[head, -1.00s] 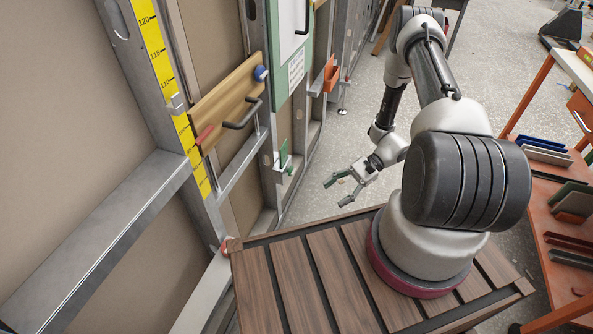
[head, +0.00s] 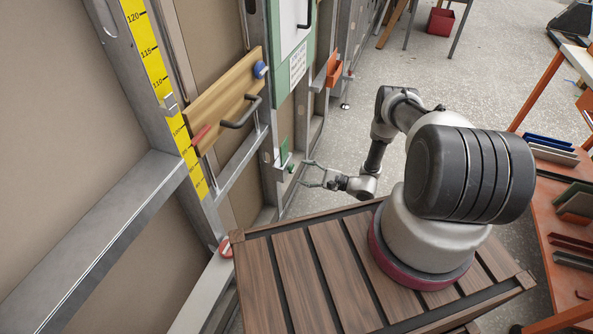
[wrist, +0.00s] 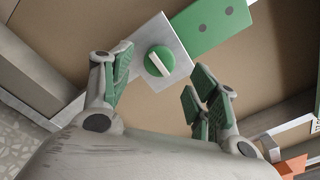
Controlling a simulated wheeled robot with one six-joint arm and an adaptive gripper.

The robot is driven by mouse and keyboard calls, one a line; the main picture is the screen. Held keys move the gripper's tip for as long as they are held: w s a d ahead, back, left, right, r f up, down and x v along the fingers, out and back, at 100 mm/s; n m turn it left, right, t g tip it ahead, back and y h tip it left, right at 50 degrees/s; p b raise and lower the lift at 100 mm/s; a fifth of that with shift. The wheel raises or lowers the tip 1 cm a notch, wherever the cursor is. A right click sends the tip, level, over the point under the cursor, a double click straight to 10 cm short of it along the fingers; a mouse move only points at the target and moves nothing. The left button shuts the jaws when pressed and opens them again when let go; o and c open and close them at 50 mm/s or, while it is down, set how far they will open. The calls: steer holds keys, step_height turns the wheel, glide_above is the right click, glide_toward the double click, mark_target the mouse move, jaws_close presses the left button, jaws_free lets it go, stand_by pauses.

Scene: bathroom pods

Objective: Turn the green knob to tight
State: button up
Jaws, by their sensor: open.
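The green knob (wrist: 159,61) is round with a white bar across its face. It sits on a grey metal plate (wrist: 177,44) beside a green plate (wrist: 212,22) in the wrist view. In the head view the knob (head: 291,168) is small, low on the metal frame. My gripper (wrist: 160,82) is open and empty, its green-padded fingers on either side of the knob in the picture. The fingertips look short of the knob, with no contact visible. In the head view my gripper (head: 304,172) points left at the knob, just right of it.
A wooden board (head: 222,103) with a black handle and a blue knob (head: 260,70) is on the frame to the left. An orange holder (head: 332,72) is farther back. A red and white knob (head: 226,247) is near my slatted deck. Orange shelving (head: 560,220) stands at right.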

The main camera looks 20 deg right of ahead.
mark_target(295, 169)
steer(key=shift+x, duration=1.95)
steer(key=c, duration=1)
